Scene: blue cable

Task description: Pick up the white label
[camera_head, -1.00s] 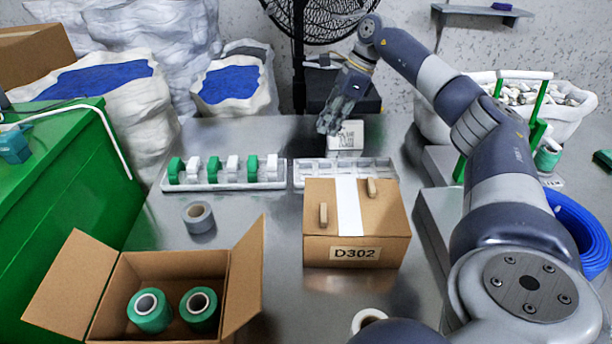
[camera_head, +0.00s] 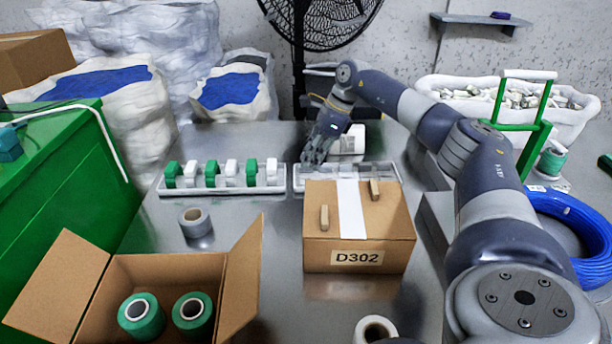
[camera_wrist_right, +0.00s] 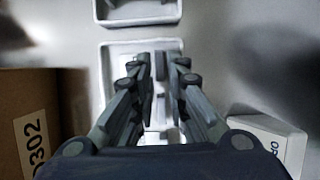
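No single thing is clearly marked as the white label. White upright pieces (camera_head: 232,172) alternate with green ones in the left white tray (camera_head: 222,190). A white block with dark print (camera_head: 350,140) stands behind the right white tray (camera_head: 297,180); it also shows in the right wrist view (camera_wrist_right: 268,140). My right gripper (camera_head: 309,162) is over the left part of the right tray, beside the left tray. In the right wrist view its fingers (camera_wrist_right: 160,68) are apart with a gap between them; I see nothing clearly held. My left gripper is not in view.
A closed cardboard box marked D302 (camera_head: 358,258) stands in front of the right tray. An open box (camera_head: 125,270) with green rolls is at front left. A grey tape roll (camera_head: 196,221) lies between. Blue cable (camera_head: 580,225) lies at right.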

